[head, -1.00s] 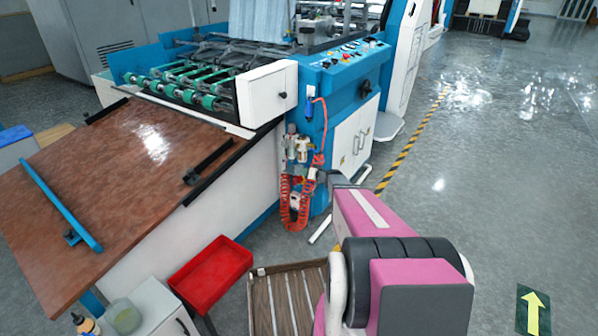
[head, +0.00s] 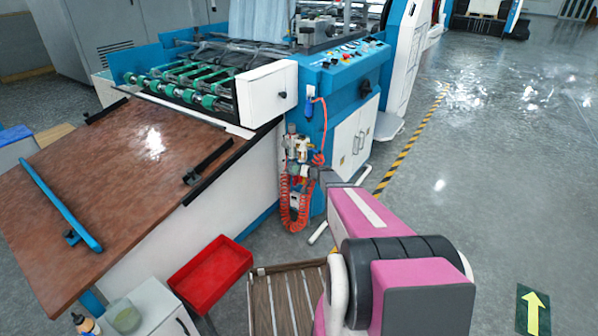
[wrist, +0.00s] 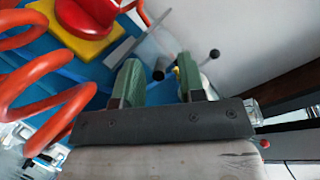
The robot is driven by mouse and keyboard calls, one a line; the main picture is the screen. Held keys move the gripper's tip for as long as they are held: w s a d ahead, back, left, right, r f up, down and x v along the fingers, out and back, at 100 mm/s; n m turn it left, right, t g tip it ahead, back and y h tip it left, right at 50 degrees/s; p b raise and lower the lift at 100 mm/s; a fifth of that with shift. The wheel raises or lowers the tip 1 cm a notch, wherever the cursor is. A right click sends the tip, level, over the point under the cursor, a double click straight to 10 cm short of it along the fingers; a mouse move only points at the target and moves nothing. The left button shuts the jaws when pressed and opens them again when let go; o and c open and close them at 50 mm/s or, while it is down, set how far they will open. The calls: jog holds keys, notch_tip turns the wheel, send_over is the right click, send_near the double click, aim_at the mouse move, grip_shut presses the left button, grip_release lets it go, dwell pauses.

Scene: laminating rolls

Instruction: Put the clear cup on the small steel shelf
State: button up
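In the wrist view my gripper's two green fingers (wrist: 158,82) stand apart. I see nothing clearly held between them; a black knob and a pale blurred shape lie beyond. I cannot make out the small steel shelf for certain; a thin grey plate (wrist: 132,46) shows ahead of the fingers in the wrist view.
The red coiled hose (wrist: 55,105) loops close to my gripper's left, below a yellow and red switch (wrist: 85,18). A red tray (head: 210,272), a slatted wooden rack (head: 288,300) and a sloping brown table (head: 110,175) lie left of my arm. Floor at right is clear.

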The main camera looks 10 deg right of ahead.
jog(key=shift+s+d+r, duration=0.1)
jog(key=shift+s+r, duration=0.05)
jog(key=shift+r, duration=0.05)
jog(key=v, duration=1.1)
jog(key=s+a+r+n+g+h, duration=0.1)
jog(key=s+a+r+g, duration=0.1)
jog(key=s+a+g, duration=0.35)
jog(key=s+a+r+n+g, duration=0.1)
jog(key=s+a+g, duration=0.1)
jog(key=s+a, duration=0.65)
jog(key=s+d+r+m+g+h, duration=0.1)
jog(key=s+d+r+g+h, duration=0.1)
jog(key=s, duration=0.5)
jog(key=s+d+r+m+g+h, duration=0.1)
jog(key=s+d+r+g+h, duration=0.1)
jog(key=s+h, duration=0.3)
jog(key=s, duration=0.2)
jog(key=shift+s+d+r, duration=0.2)
jog(key=shift+s+r, duration=0.05)
jog(key=shift+s, duration=0.05)
jog(key=shift+o, duration=0.4)
